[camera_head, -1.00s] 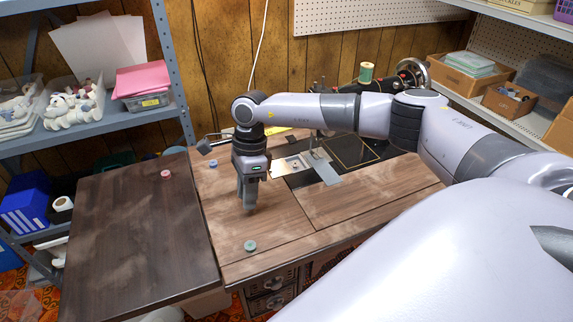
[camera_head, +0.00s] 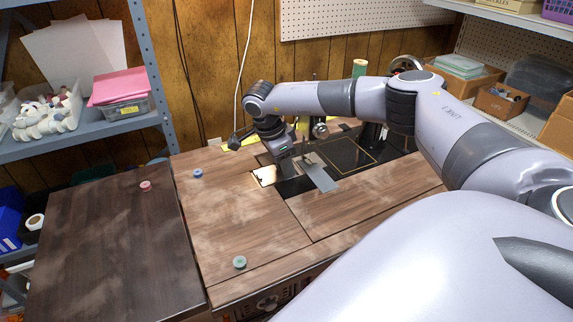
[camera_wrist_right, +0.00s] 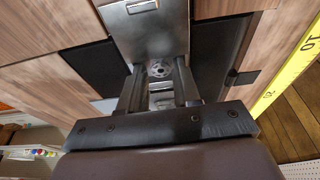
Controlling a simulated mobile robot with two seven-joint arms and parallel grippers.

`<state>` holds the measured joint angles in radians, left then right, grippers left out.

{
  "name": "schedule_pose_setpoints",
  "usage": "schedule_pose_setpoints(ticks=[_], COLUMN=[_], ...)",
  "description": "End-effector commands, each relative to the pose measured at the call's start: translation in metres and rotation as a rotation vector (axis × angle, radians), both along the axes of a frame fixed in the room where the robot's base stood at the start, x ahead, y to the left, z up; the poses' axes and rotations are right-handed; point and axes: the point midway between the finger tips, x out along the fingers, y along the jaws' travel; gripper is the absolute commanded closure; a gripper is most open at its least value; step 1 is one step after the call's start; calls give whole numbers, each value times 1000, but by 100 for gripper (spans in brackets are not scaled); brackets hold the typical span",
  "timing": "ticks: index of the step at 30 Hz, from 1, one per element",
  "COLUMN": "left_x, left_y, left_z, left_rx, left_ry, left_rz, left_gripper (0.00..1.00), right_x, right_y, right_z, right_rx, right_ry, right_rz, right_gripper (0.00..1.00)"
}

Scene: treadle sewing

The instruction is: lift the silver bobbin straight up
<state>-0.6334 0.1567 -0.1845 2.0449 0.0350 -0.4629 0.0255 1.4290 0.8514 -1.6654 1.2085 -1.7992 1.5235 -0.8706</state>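A small round silver part with a central hole, which looks like the silver bobbin (camera_wrist_right: 159,69), sits in the machine bed by the end of a metal plate (camera_wrist_right: 150,33) in the right wrist view. My right gripper (camera_wrist_right: 160,78) has its two dark fingers apart, one on each side of the bobbin. Whether they touch it cannot be told. In the head view my right gripper (camera_head: 288,178) points down at the bed opening beside the metal plate (camera_head: 319,176), and the bobbin is hidden there. My left gripper is not in view.
Pink (camera_head: 146,186), blue (camera_head: 197,173) and teal (camera_head: 239,262) spools stand on the wooden surfaces. The sewing machine (camera_head: 372,135) rises behind my right arm. A yellow tape measure (camera_wrist_right: 288,78) lies beside the opening. The front left tabletop is mostly clear.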

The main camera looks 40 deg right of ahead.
Motion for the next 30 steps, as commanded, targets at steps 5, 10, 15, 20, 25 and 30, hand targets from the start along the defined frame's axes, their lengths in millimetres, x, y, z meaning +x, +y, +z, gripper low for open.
schedule_pose_setpoints(ticks=[5, 10, 15, 20, 25, 30], left_x=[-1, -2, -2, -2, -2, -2], left_y=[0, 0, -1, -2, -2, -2], left_z=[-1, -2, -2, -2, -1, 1], left_rx=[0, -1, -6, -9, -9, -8], left_ry=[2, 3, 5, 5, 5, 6], left_rz=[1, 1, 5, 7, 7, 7], left_gripper=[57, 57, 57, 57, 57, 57], right_x=[0, 0, 0, 0, 0, 1], right_y=[-1, -1, 0, 0, 0, 0], right_z=[-3, -3, -3, -3, -1, 11], right_rx=[1, 1, 1, 1, 2, 2], right_ry=[-1, -1, -1, -1, -1, -3], right_rz=[0, 0, 1, 1, 1, 2], right_gripper=[68, 91, 100, 100, 100, 100])
